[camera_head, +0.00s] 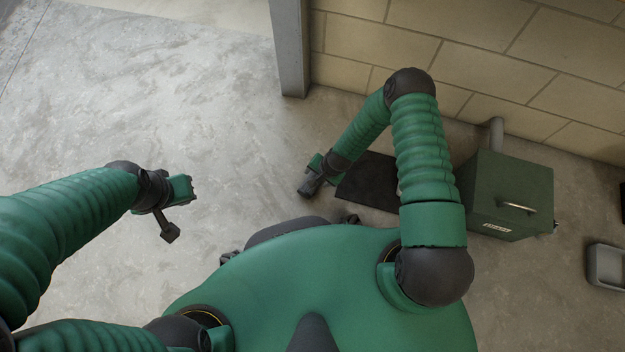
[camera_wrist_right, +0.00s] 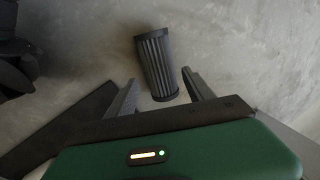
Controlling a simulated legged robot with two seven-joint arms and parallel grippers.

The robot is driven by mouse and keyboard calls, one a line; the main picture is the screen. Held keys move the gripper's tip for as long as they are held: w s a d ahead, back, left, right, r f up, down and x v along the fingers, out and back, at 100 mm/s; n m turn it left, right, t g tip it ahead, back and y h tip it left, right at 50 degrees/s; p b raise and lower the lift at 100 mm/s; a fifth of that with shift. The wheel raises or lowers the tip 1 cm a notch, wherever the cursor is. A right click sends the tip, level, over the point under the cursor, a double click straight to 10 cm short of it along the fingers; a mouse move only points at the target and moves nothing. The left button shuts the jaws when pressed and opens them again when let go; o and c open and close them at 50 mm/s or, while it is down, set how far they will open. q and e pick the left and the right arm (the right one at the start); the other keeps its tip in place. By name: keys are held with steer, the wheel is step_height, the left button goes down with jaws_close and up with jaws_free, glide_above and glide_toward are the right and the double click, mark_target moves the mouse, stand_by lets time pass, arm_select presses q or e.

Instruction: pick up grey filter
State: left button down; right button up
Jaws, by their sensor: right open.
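The grey filter (camera_wrist_right: 156,62), a ribbed dark cylinder with a plain end cap, lies on the concrete floor in the right wrist view. My right gripper (camera_wrist_right: 159,84) is open, with a finger on either side of the filter's near end. I cannot tell whether the fingers touch it. In the head view my right gripper (camera_head: 312,180) is low near the floor, left of a dark mat, and I cannot make out the filter there. My left gripper (camera_head: 188,189) is at the left over bare floor, too small to read its jaws.
The dark flat mat (camera_head: 368,184) lies beside my right gripper. A green metal box (camera_head: 500,190) with a handle stands by the block wall (camera_head: 440,55). A grey bin (camera_head: 604,266) is at the right edge. A grey post (camera_head: 290,50) stands at the back. The left floor is clear.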

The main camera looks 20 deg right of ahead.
steer(key=b+x, duration=0.5)
steer(key=x, duration=0.1)
steer(key=shift+d, duration=0.15)
steer(key=shift+r, duration=0.3)
jaws_close()
steer(key=shift+r, duration=0.15)
